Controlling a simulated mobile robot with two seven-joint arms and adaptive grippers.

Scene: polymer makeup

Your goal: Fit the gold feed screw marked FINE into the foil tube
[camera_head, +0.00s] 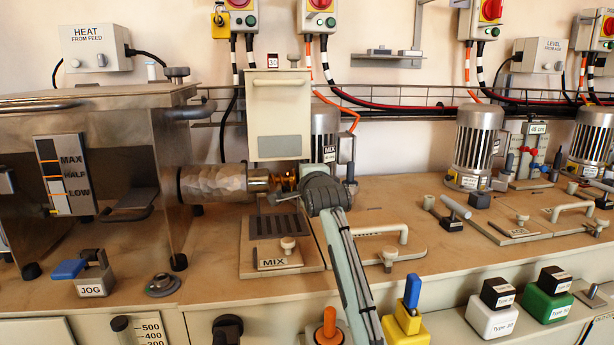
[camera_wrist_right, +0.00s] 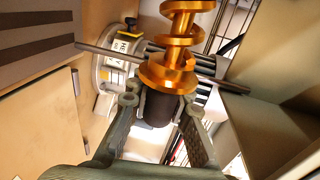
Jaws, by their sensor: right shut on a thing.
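The foil tube (camera_head: 213,184) lies level, wrapped in crinkled silver, projecting right from the metal housing. A brassy ring (camera_head: 258,180) shows at its right end. My right gripper (camera_head: 303,188) is just right of that end, its arm rising from the bottom of the head view. In the right wrist view it (camera_wrist_right: 160,106) is shut on the dark end of the gold feed screw (camera_wrist_right: 172,72), whose flights point away from the fingers. Only a little gold (camera_head: 288,178) shows in the head view. Whether it enters the tube is unclear; no FINE mark is readable. My left gripper is not in view.
A cream box (camera_head: 279,110) hangs above the tube's right end. A slotted plate (camera_head: 277,226) and a MIX plate (camera_head: 280,259) lie below. The metal housing (camera_head: 100,130) stands left. A handled hatch (camera_head: 385,237) is right of my arm. A thin rod (camera_wrist_right: 110,52) crosses at the screw.

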